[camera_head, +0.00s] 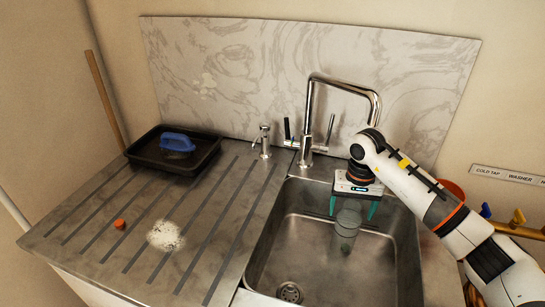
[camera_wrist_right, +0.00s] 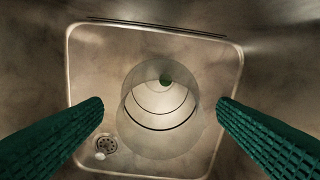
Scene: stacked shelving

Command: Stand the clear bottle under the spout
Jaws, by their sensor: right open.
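The clear bottle (camera_head: 346,228) is upright in the sink, near its back wall and below the tap's spout (camera_head: 375,112); I cannot tell whether it is exactly in line with the spout. My right gripper (camera_head: 353,208) points down over the bottle, with its green fingers apart on either side of its top. In the right wrist view the bottle (camera_wrist_right: 160,125) lies between the spread fingers (camera_wrist_right: 160,108), with a gap on both sides. A small green spot shows inside its outline. My left gripper is not in view.
The steel sink (camera_head: 300,225) has a drain at front left. On the ribbed drainer lie an orange cap (camera_head: 119,224), a white powdery patch (camera_head: 165,236) and a black tray (camera_head: 150,154) holding a blue-handled brush (camera_head: 178,142). A soap dispenser (camera_head: 264,141) stands left of the tap.

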